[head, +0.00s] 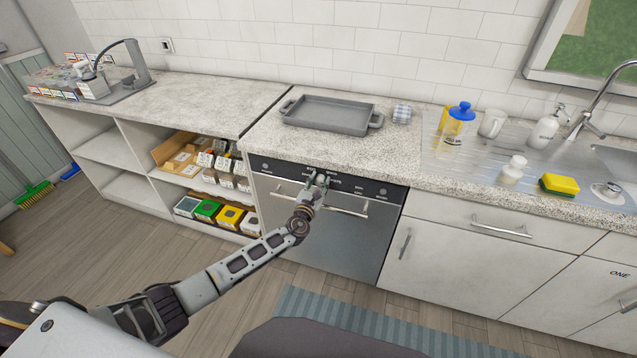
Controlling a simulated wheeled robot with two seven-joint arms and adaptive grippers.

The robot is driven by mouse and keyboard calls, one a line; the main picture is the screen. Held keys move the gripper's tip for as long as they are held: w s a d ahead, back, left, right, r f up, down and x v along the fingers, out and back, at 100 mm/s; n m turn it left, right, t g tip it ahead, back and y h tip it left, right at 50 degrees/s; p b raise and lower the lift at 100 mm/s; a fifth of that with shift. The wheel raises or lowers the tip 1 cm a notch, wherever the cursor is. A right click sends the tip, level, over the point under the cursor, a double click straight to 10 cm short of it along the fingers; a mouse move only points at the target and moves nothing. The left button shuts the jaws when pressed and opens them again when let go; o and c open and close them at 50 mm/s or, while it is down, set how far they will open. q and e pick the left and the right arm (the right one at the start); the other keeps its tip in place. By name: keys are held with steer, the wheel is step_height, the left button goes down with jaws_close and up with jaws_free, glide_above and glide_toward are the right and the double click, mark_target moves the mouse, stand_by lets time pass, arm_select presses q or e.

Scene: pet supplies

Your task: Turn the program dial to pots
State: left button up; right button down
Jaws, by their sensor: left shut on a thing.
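The dishwasher (334,235) is a steel-fronted machine under the counter, with a black control panel (365,190) along its top and a bar handle below. My left gripper (317,180) reaches up to the middle of this panel. It is shut on the program dial, which the fingers and wrist mostly hide. Small white labels sit around the gripper, but they are too small to read, so I cannot tell where the dial points. The dishwasher door is shut. My right gripper is not in view.
A grey tray (329,115) lies on the counter above. A blue-lidded jar (459,125), a mug (492,122), bottles and a sponge (558,185) stand near the sink at right. Open shelves (128,178) with boxes are at left. Floor in front is mostly clear.

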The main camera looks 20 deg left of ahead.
arm_select(q)
steer(key=shift+f, duration=0.1)
steer(key=o, duration=1)
steer(key=shift+s, duration=1.1)
steer(key=s, duration=0.9)
steer(key=shift+s+a, duration=0.2)
steer(key=shift+s, duration=0.2)
steer(key=shift+n, duration=0.3)
